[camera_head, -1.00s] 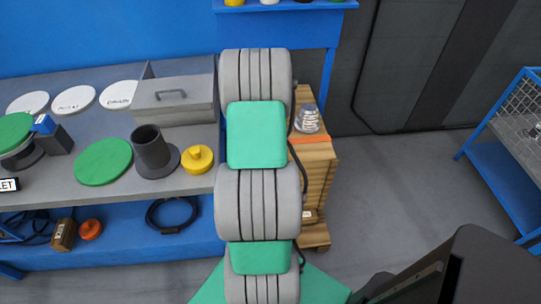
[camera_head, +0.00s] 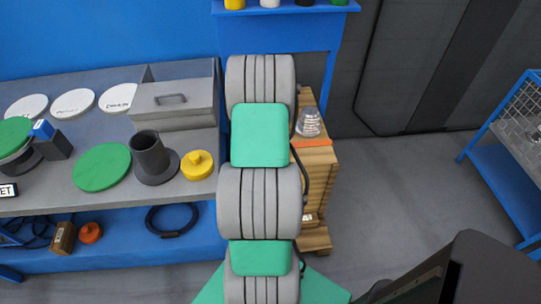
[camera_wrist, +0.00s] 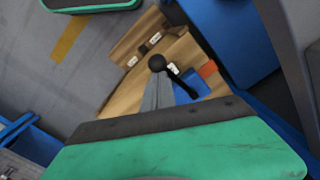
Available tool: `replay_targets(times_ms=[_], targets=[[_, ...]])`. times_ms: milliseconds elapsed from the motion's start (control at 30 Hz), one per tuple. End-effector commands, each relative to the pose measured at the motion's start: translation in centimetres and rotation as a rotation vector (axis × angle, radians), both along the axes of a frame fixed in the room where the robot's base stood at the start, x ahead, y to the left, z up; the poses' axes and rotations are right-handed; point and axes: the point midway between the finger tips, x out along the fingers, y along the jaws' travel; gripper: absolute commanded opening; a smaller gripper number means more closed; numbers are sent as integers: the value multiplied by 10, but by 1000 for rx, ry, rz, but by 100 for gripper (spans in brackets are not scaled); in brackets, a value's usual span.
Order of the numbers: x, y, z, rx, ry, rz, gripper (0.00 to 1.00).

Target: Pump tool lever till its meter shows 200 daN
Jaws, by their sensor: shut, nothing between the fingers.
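In the wrist view a black ball knob (camera_wrist: 157,63) on a short dark lever arm (camera_wrist: 182,86) shows against wood. The lever arm runs down to the right to a small blue body (camera_wrist: 193,88), which looks like the tool. My gripper (camera_wrist: 158,82) shows as grey fingers, shut and empty, with their tips just below the knob. I cannot tell whether they touch it. My green housing hides the lower part of the view. In the head view my arm hides the tool and gripper. No meter reading is visible in either view.
A wooden stand (camera_head: 318,165) with an orange strip and a silvery object (camera_head: 308,122) is right of my arm. A grey bench (camera_head: 60,195) with a toolbox (camera_head: 175,100), discs and cylinders is at left. A blue wire-sided rack (camera_head: 505,150) is at far right. Open floor lies between.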

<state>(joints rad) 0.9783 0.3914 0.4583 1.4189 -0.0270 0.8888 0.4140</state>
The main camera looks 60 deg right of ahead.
Motion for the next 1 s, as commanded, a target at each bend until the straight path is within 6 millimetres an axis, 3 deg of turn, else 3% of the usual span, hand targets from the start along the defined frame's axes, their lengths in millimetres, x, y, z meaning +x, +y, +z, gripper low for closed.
replay_targets(times_ms=[33,100,267,500,1000], targets=[[0,4,17,-12,-1,-3,0],[1,13,33,-21,0,-1,0],[3,28,60,-32,3,4,0],[1,22,92,-24,4,0,0],[0,21,95,-23,6,-2,0]])
